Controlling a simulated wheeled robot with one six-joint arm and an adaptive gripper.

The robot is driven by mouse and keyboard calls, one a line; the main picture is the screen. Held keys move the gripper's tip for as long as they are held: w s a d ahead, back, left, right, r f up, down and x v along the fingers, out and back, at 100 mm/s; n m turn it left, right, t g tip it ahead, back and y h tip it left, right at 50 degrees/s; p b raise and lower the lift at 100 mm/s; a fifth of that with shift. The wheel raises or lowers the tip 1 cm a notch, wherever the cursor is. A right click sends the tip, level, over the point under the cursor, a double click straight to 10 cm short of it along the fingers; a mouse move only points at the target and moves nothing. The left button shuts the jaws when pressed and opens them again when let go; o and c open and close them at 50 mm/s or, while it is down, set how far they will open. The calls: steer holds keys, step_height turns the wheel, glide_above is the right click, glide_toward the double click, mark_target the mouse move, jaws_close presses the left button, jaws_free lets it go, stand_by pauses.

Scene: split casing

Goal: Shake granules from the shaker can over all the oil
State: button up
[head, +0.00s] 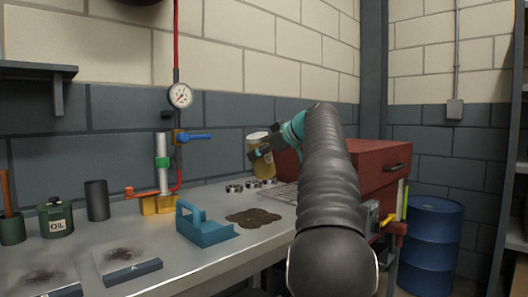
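The shaker can (256,139), amber with a pale lid, is at the back of the bench, left of the red chest. It leans slightly. My gripper (261,153), dark-fingered with a teal body, is closed around its upper part. I cannot tell whether the can's base touches the bench. The oil (253,217) is a dark brown, lobed patch on the grey bench, in front of and below the can. I cannot make out separate granules on it.
A blue dustpan-like tool (207,228) stands just left of the oil. Metal rings (235,188) and a wire rack (283,194) lie behind it. The red chest (372,172) stands at right. A green OIL can (56,219) and smudged plates (126,262) are at left.

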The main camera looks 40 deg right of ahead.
mark_target(274, 175)
steer(key=shift+s+d+f, duration=0.1)
steer(key=shift+s+d, duration=0.2)
steer(key=shift+d, duration=0.1)
steer(key=shift+d+f+n+h, duration=0.25)
steer(key=shift+f+n+h, duration=0.55)
steer(key=shift+f, duration=0.05)
steer(key=shift+d+f+b, duration=0.1)
steer(key=shift+f+b, duration=0.35)
steer(key=shift+b, duration=0.4)
steer(key=f+n+h+b, duration=0.1)
steer(key=b, duration=0.2)
steer(key=d+f+n+h+b, duration=0.1)
steer(key=b, duration=0.2)
steer(key=f+n+h+b, duration=0.1)
steer(key=f+n+b, duration=0.1)
steer(key=b, duration=0.1)
steer(key=shift+w+d+f+t, duration=0.1)
steer(key=shift+w+d+t, duration=0.05)
steer(key=shift+d+t, duration=0.25)
steer(key=f+n+b, duration=0.1)
steer(key=b, duration=0.2)
steer(key=shift+n+t+h+b, duration=0.3)
steer(key=shift+f+b, duration=0.2)
steer(key=shift+b, duration=0.2)
steer(key=shift+d+f+n+t+h, duration=0.1)
steer(key=shift+f+n+t+h, duration=0.5)
steer(key=shift+n, duration=0.65)
steer(key=shift+d+f+n+t+h, duration=0.1)
steer(key=shift+f+n+t+h, duration=0.4)
steer(key=shift+n, duration=0.75)
